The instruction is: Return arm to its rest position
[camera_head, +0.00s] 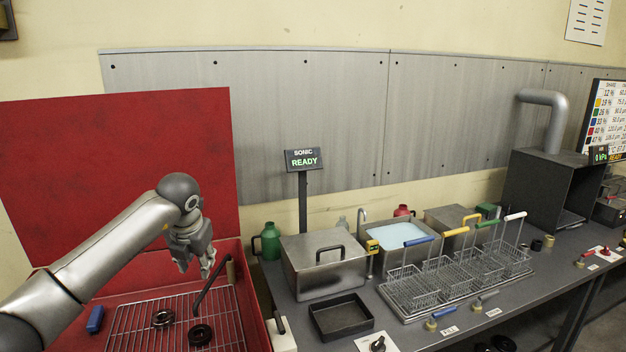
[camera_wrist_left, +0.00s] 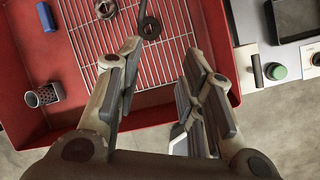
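My left arm reaches in from the left in the head view. Its gripper (camera_head: 196,262) hangs fingers down above the red parts-washer basin (camera_head: 262,335). In the left wrist view the two fingers of this gripper (camera_wrist_left: 157,62) stand well apart, with nothing between them. Below them is the basin with its wire rack (camera_wrist_left: 92,30). Two dark rings lie on the rack: one ring (camera_head: 162,319) and another ring (camera_head: 200,334). They are apart from the gripper. My right gripper is in neither view.
A raised red lid (camera_head: 110,165) stands behind the basin. To the right are a lidded steel tank (camera_head: 325,265), a dark tray (camera_head: 341,316) and wire baskets (camera_head: 410,290) on the bench.

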